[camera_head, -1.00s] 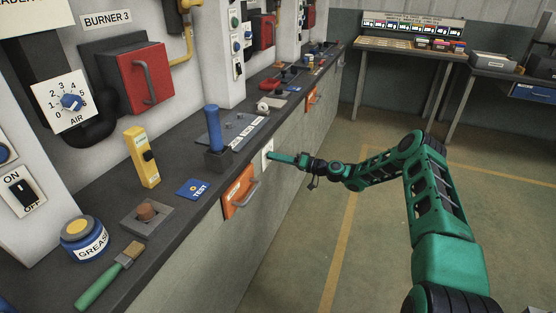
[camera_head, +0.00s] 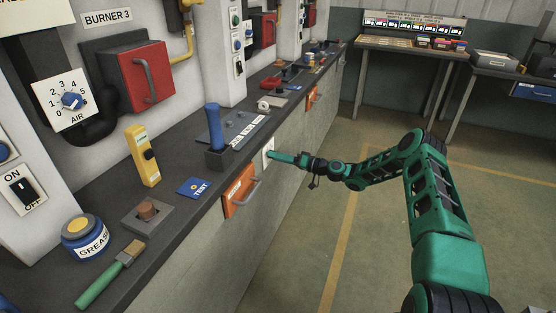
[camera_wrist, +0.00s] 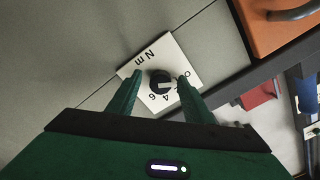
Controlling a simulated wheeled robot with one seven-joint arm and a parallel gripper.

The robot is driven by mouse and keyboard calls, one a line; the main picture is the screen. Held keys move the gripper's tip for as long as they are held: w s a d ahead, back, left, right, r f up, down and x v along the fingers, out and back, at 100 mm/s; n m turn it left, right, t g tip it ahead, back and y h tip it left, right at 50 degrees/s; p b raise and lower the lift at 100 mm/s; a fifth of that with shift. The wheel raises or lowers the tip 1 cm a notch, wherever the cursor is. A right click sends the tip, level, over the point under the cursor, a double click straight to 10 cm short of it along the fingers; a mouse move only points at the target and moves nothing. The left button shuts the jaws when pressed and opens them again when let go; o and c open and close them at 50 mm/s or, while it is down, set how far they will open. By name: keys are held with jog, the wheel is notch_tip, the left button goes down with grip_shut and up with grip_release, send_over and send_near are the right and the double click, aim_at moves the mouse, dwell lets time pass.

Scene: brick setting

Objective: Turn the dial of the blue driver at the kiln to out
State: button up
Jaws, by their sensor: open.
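The blue driver (camera_head: 214,127) stands upright in a dark holder on the bench top. A white dial plate (camera_head: 268,150) is on the bench front, near the driver. In the wrist view this plate (camera_wrist: 176,55) carries the letters "N m" and figures including 4 and 6. A round black dial (camera_wrist: 160,77) with a pale mark sits at its middle. My gripper (camera_wrist: 161,76) is open, with one green finger on each side of the dial. I cannot tell whether the fingers touch it. My gripper (camera_head: 271,155) also shows at the plate in the head view.
An orange drawer (camera_head: 240,190) with a handle sits beside the plate. A yellow device (camera_head: 142,157), a blue TEST card (camera_head: 193,187), a grease tin (camera_head: 86,235) and a green-handled brush (camera_head: 110,274) are on the bench. The floor (camera_head: 370,240) in front is clear.

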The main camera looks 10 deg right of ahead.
jog(key=v, duration=1)
jog(key=shift+s+d, duration=0.15)
jog(key=shift+d, duration=0.15)
jog(key=shift+f, duration=0.1)
